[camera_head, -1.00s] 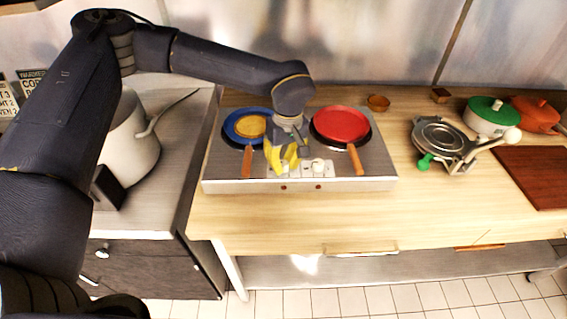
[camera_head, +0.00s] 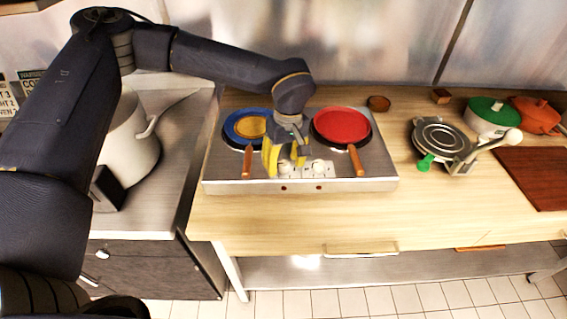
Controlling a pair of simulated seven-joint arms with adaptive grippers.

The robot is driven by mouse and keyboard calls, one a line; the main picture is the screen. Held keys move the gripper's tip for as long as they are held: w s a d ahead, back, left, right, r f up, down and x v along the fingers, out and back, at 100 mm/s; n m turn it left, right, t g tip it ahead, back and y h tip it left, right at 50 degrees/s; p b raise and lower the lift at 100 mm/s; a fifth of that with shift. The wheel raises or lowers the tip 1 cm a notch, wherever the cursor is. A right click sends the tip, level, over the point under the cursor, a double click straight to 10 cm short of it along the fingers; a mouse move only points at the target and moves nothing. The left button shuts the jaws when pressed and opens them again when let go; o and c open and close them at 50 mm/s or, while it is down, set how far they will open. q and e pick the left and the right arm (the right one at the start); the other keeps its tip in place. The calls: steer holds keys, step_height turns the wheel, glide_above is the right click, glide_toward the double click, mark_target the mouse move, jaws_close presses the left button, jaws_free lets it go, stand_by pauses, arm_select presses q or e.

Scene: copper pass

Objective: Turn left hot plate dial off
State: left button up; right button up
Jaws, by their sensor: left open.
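The double hot plate (camera_head: 225,186) stands on the wooden counter, with two dials on its front middle panel. The left dial (camera_head: 284,168) is partly hidden by my left gripper (camera_head: 285,166). The right dial (camera_head: 319,167) shows clearly as a pale round knob. My left gripper has yellow fingers, is open and points down at the left dial, one finger on either side of it. I cannot tell whether the fingers touch it. The dial's setting is too small to read. My right gripper is not in view.
A blue pan (camera_head: 233,127) with a yellow round thing in it and a red pan (camera_head: 341,124) sit on the plates, handles toward the front. A waffle iron (camera_head: 440,138), a green-lidded pot (camera_head: 491,117) and a cutting board (camera_head: 535,177) lie right. A white pot (camera_head: 130,140) stands left.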

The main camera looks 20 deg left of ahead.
arm_select(q)
step_height(320, 180, up, 12)
steer(key=shift+w+d+f, duration=0.25)
steer(key=shift+w+d, duration=0.05)
steer(key=shift+w, duration=0.05)
stand_by(0.5)
